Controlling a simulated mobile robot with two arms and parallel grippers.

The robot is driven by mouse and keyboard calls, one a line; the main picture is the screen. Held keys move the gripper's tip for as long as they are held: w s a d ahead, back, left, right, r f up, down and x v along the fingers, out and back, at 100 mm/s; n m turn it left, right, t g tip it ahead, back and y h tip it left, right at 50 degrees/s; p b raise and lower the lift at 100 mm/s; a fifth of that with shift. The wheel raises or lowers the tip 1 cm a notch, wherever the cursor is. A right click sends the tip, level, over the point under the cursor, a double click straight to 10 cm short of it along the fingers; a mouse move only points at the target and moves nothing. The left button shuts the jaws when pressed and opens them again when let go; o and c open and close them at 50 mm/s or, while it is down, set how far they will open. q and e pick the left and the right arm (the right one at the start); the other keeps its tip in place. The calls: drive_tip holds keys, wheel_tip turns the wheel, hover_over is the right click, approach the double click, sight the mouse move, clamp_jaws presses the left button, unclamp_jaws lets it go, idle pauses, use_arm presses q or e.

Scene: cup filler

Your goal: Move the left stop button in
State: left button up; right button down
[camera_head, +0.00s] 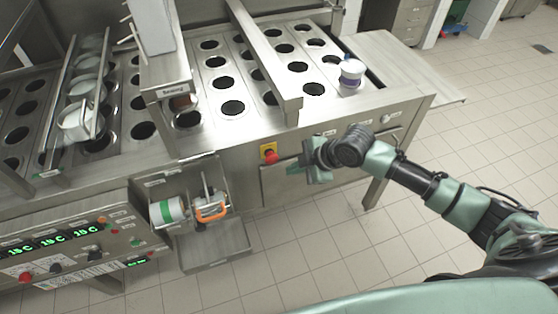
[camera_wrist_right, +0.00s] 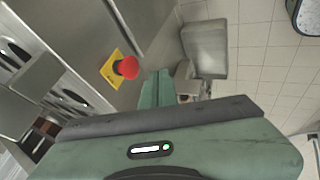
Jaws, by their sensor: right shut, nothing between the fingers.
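A red stop button (camera_head: 270,157) on a yellow square plate sits on the front face of the steel machine. It also shows in the wrist view (camera_wrist_right: 127,67), standing out from its plate. My right gripper (camera_head: 291,169) is just right of this button in the head view. Its fingers (camera_wrist_right: 156,80) are shut and empty, and a small gap shows between them and the button in the wrist view. Another red button (camera_head: 25,278) is on the control panel at the lower left. My left gripper is not in view.
The machine's top (camera_head: 215,125) has rows of round holes, with a white cup (camera_head: 351,72) at its right. A small opened unit with an orange handle (camera_head: 211,212) juts out left of the button. The tiled floor (camera_head: 340,240) in front is clear.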

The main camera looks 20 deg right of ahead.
sight(271, 157)
drive_tip(key=w+a+f+p, duration=0.2)
drive_tip(key=w+f, duration=0.2)
drive_tip(key=w, duration=0.2)
drive_tip(key=shift+w+a+f, duration=0.15)
drive_tip(key=shift+w, duration=0.1)
